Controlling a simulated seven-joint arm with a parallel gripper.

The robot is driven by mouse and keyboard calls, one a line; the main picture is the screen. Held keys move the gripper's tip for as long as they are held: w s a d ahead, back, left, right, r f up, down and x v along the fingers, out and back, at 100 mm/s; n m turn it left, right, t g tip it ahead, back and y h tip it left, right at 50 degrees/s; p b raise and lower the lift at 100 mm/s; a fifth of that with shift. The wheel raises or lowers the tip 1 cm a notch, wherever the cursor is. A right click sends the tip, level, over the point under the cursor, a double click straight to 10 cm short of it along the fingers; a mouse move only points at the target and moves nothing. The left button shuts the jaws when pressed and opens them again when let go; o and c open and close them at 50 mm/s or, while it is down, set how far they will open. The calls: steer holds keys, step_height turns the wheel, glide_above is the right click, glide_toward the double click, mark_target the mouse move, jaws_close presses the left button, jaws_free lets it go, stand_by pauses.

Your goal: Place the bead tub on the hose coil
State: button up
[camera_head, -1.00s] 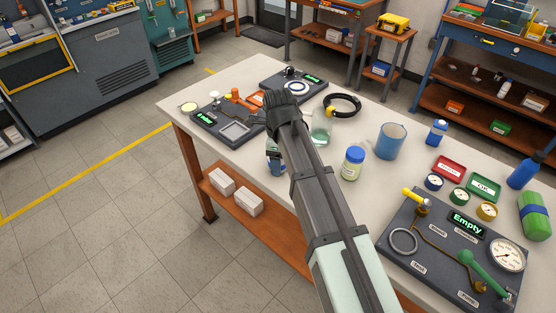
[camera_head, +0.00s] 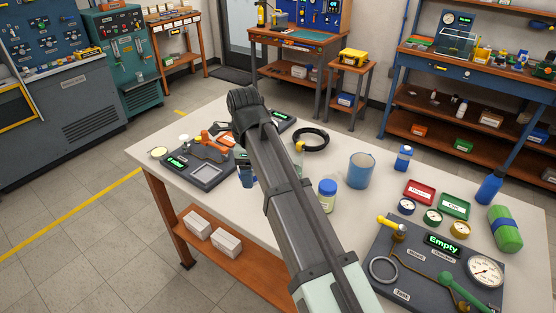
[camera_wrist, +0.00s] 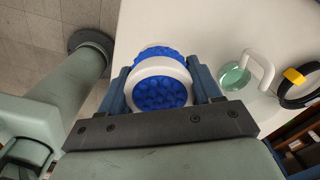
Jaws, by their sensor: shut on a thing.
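The bead tub (camera_wrist: 160,92), a white round tub with blue beads showing in it, is between the two blue-grey fingers of my gripper (camera_wrist: 163,86) in the wrist view. My gripper is shut on it. In the head view my arm hides most of the gripper and tub; only a small blue part shows beside the arm. The hose coil (camera_head: 311,139), a black ring with a yellow clip, lies on the table's far side, right of my gripper. The wrist view shows the coil (camera_wrist: 297,92) at the right edge, apart from the tub.
A greenish glass vessel with a white handle (camera_wrist: 236,74) stands between tub and coil. A blue-lidded jar (camera_head: 327,195) and a blue cup (camera_head: 360,171) stand right of my arm. A dark test panel (camera_head: 200,170) lies at the left and another (camera_head: 410,285) at the front right.

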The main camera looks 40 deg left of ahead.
step_height(320, 180, up, 8)
steer(key=shift+f, duration=0.1)
steer(key=w+a, duration=0.3)
steer(key=w, duration=1.1)
glide_above(311, 136)
step_height(311, 136, down, 5)
steer(key=shift+m, duration=0.3)
steer(key=shift+f, duration=4.95)
steer(key=shift+f, duration=0.2)
steer(key=o, duration=1.1)
